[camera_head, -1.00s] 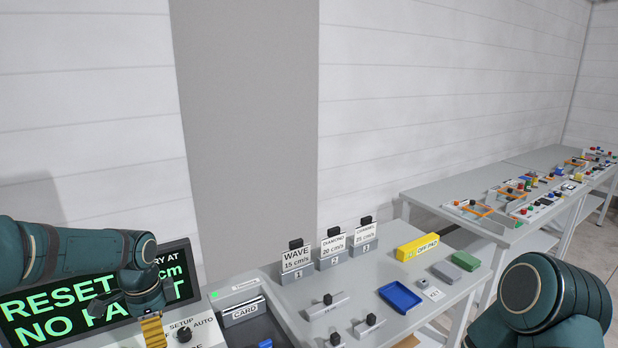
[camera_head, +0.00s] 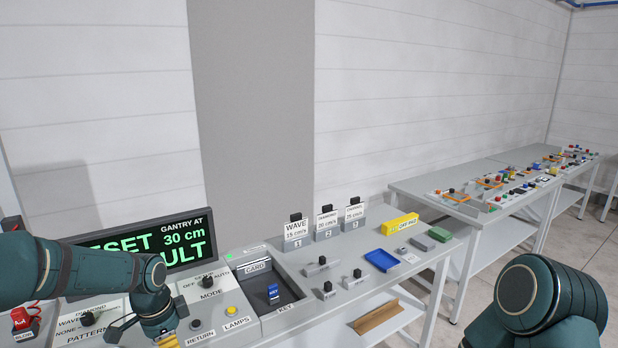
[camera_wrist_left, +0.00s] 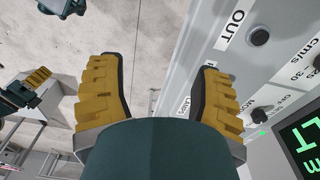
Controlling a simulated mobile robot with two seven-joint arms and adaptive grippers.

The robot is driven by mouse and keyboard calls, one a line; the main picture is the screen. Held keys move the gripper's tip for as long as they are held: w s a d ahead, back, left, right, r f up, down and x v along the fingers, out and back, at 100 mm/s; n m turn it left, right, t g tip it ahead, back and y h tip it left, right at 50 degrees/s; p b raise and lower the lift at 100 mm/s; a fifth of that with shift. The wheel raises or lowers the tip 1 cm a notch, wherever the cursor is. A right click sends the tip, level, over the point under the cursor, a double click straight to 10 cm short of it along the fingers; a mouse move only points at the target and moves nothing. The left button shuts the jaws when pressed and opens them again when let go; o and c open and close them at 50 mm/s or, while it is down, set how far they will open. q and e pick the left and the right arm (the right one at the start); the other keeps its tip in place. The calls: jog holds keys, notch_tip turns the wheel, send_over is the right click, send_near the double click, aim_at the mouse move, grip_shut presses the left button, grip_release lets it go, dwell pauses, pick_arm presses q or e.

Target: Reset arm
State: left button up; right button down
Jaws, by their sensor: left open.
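My left gripper (camera_head: 165,338) is low over the control panel (camera_head: 285,318), between the PATTERN knob and the RETURN button (camera_head: 196,325). In the left wrist view its yellow fingers (camera_wrist_left: 160,95) are apart with nothing between them. The display (camera_head: 185,238) stands behind the panel. My left arm partly covers its green text; "30 cm" and parts of the RESET and FAULT words show. My right arm shows at the right of the head view, its gripper out of that frame. In the left wrist view a second yellow-fingered gripper (camera_wrist_left: 28,88) appears at the left; its opening is unclear.
The panel holds a MODE knob (camera_head: 208,282), a yellow LAMPS button (camera_head: 231,310) and a PATTERN knob (camera_head: 88,319). A red switch (camera_head: 21,318) is at the far left. Cards, a blue tray (camera_head: 381,260) and a yellow block (camera_head: 400,223) lie to the right.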

pick_arm(q)
jog(key=d+f+n+h, duration=0.1)
jog(key=d+f+n, duration=0.1)
jog(key=d+f, duration=0.55)
jog(key=s+d+f+n+t+h+b, duration=0.1)
jog(key=s+d+f+n, duration=0.4)
jog(key=s+f, duration=0.2)
jog(key=s+d+f+n+h+b, duration=0.1)
jog(key=s+d+f+n, duration=0.5)
jog(key=f, duration=0.4)
jog(key=shift+s+d+t, duration=0.15)
jog(key=shift+s+t, duration=0.25)
jog(key=shift+s, duration=0.5)
pick_arm(e)
jog(key=f, duration=0.3)
jog(key=shift+w+f, duration=0.15)
jog(key=shift+w, duration=0.15)
pick_arm(q)
jog(key=shift+f, duration=0.1)
